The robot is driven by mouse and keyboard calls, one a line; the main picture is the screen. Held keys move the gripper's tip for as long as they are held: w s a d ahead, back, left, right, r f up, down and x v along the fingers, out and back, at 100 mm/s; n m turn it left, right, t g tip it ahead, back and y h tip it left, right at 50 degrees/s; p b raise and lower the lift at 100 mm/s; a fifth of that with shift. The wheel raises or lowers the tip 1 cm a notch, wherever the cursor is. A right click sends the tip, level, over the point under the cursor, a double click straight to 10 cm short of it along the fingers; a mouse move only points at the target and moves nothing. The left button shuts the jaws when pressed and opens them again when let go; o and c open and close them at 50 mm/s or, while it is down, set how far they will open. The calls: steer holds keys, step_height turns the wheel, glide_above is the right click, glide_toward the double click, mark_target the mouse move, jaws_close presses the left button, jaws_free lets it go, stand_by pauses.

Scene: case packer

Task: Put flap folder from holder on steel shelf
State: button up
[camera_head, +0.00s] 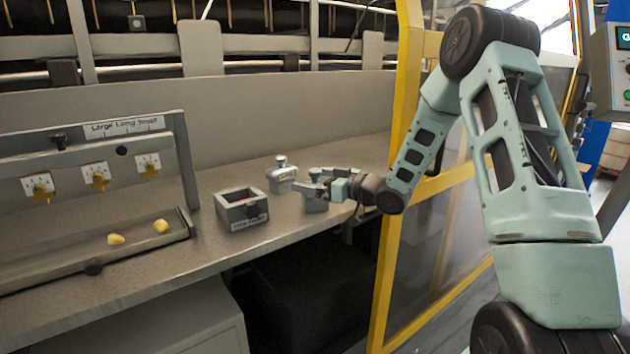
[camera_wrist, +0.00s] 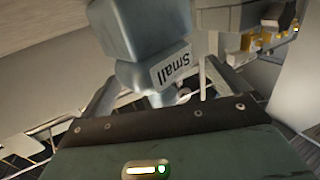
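My gripper (camera_head: 323,184) is at this block. In the wrist view, a grey block labelled "Small" (camera_wrist: 140,32) lies between the two fingers of my gripper (camera_wrist: 165,92), with gaps visible on both sides, so the gripper looks open. A second grey knobbed block (camera_head: 281,180) stands just left of it. An open-topped grey box holder (camera_head: 242,212) stands further left; its front label is too small to read. I cannot tell which piece is the flap folder.
A rack labelled "Large Long Small" (camera_head: 122,128) stands at the left, with yellow pieces (camera_head: 97,180) on white plates. A tray (camera_head: 60,262) in front holds two yellow lumps. A yellow frame post (camera_head: 396,200) stands close to my arm. Shelf space behind the box is clear.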

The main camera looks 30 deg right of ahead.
steer(key=shift+r, duration=0.2)
steer(key=v, duration=0.7)
steer(key=shift+s, duration=0.25)
steer(key=shift+d, duration=0.1)
